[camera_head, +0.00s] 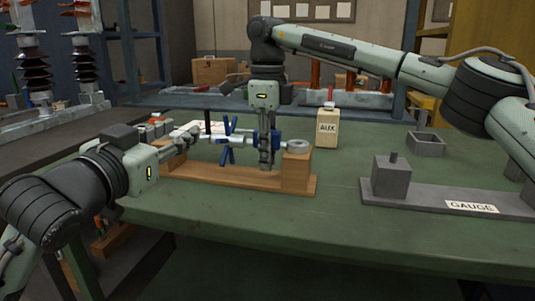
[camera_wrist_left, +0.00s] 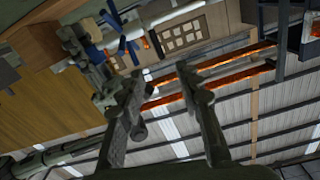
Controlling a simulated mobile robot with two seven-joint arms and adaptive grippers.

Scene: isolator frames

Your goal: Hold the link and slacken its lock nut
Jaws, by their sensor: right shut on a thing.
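The link (camera_head: 298,146) lies along a wooden cradle (camera_head: 230,177), with a grey ring at its right end. A blue winged part, seemingly the lock nut (camera_head: 228,141), sits around its middle; blue parts also show at the upper left of the left wrist view (camera_wrist_left: 95,50). My right gripper (camera_head: 266,160) points down and is shut on the link between the blue wings and the ring; its fingers hide the grasped part. My left gripper (camera_head: 192,141) is at the cradle's left end, left of the blue wings. Its fingers (camera_wrist_left: 160,74) are apart with nothing between them.
A grey gauge block (camera_head: 391,177) stands on a plate labelled GAUGE (camera_head: 445,199) at the right. The green bench (camera_head: 330,215) is clear in front.

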